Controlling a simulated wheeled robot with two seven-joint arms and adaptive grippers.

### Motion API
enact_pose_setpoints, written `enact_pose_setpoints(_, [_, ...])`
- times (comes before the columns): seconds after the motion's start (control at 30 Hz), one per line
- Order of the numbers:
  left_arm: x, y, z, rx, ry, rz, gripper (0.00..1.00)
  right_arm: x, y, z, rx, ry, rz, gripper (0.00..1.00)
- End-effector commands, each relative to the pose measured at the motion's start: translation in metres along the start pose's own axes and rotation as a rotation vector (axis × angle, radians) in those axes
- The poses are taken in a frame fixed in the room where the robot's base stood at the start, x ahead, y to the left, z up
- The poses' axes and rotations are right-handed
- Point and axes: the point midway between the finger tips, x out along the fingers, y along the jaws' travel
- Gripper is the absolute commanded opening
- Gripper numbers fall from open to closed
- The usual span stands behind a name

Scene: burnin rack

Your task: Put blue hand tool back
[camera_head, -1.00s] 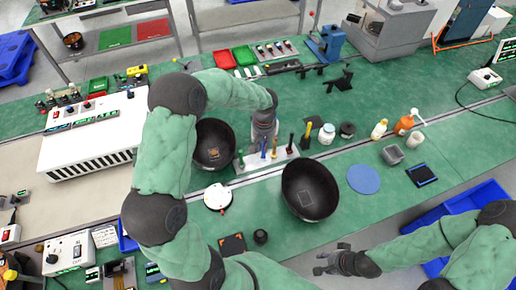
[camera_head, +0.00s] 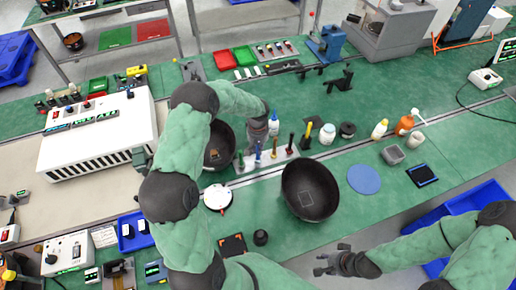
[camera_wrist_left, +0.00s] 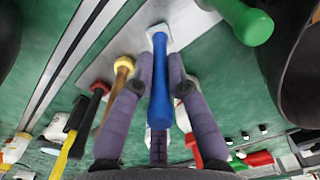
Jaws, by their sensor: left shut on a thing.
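The blue hand tool (camera_wrist_left: 159,88) has a long blue handle. In the wrist view it is between the purple fingers of my left gripper (camera_wrist_left: 152,82), which is shut on it. Its far end meets the pale tool rack (camera_wrist_left: 108,58); I cannot tell how deep it sits. In the head view the blue tool (camera_head: 258,151) stands at the rack (camera_head: 249,165), just below my left gripper (camera_head: 259,143). A green tool (camera_wrist_left: 243,20) is beside it on one side, an orange-brown one (camera_wrist_left: 121,75) on the other. My right gripper (camera_head: 320,264) is open and empty at the front.
A dark bowl (camera_head: 217,157) stands left of the rack, and a larger one (camera_head: 309,190) stands in front. Black (camera_head: 290,142) and yellow (camera_head: 307,134) tools are to the right. A white round device (camera_head: 217,197) lies in front. The green bench right of the larger bowl is partly clear.

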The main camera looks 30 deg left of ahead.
Motion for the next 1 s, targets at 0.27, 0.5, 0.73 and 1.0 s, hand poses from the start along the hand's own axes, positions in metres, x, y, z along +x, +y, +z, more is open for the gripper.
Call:
enact_pose_setpoints(0.27, [0.003, 0.0, 0.0, 0.0, -0.001, 0.0, 0.25, 0.003, 0.001, 0.0, 0.0, 0.0, 0.0, 0.37])
enact_pose_setpoints(0.5, [0.003, 0.0, 0.0, 0.001, -0.001, 0.0, 0.4, 0.003, 0.001, 0.0, 0.0, 0.0, 0.0, 0.37])
enact_pose_setpoints(0.73, [0.0, 0.0, 0.0, 0.001, 0.0, 0.0, 0.4, 0.0, 0.0, 0.0, 0.0, 0.0, 0.0, 0.37])
enact_pose_setpoints(1.0, [-0.042, 0.001, -0.001, 0.002, 0.004, 0.001, 0.4, -0.003, -0.001, 0.0, 0.0, 0.0, 0.0, 0.37])
